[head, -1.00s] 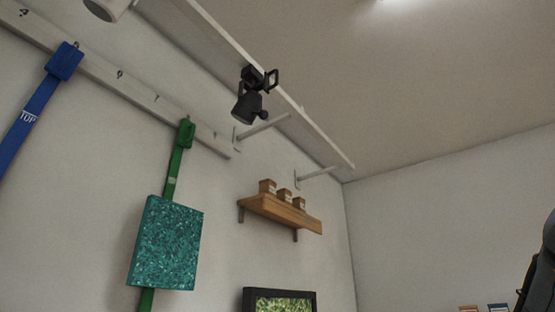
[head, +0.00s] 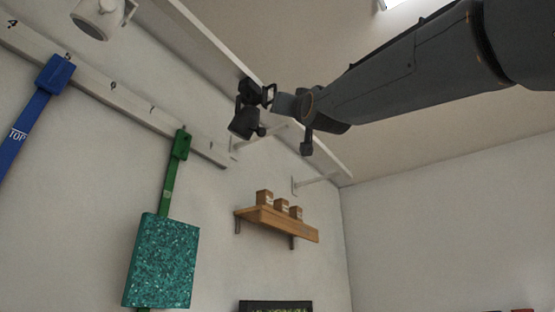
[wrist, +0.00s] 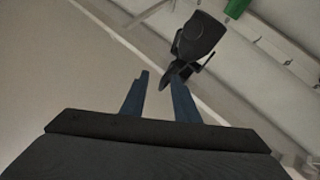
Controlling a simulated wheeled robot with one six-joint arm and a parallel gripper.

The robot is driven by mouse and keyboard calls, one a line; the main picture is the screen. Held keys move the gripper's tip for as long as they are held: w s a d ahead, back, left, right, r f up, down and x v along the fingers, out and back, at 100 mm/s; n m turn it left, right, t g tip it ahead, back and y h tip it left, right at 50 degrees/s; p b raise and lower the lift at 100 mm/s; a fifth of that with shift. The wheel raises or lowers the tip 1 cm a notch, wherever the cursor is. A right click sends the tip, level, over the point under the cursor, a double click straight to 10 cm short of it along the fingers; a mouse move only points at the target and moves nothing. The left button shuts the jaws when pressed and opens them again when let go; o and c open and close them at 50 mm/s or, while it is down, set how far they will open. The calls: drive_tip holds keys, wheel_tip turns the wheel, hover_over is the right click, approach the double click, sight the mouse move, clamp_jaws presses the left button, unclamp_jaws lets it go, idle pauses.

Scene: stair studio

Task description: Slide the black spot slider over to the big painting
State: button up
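The black spot slider (head: 245,122) hangs from the white ceiling track, with a square handle loop on its right side. It also shows in the wrist view (wrist: 200,35), near the top. My gripper (head: 280,103) reaches in from the right, its tip close beside the handle loop. In the wrist view my gripper (wrist: 158,75) has its two blue fingers apart, with nothing clearly between them; the right fingertip overlaps the slider's handle. I cannot tell whether they touch. A teal speckled panel (head: 162,262) hangs on a green strap at lower left. Which painting is the big one is unclear.
A white spot (head: 100,15) hangs farther left on the track (head: 215,45). A blue strap (head: 40,105) hangs from the wall rail. A wooden shelf (head: 280,223) with small boxes sits below the track. A black-framed picture (head: 275,307) is cut off below.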

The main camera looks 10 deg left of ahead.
sight(260, 96)
wheel_tip(260, 96, up, 9)
drive_tip(key=w+a+y+p, duration=0.1)
drive_tip(key=w+a+p, duration=0.1)
drive_tip(key=p, duration=0.3)
drive_tip(key=shift+a+f, duration=0.15)
drive_tip(key=shift+a, duration=0.15)
clamp_jaws()
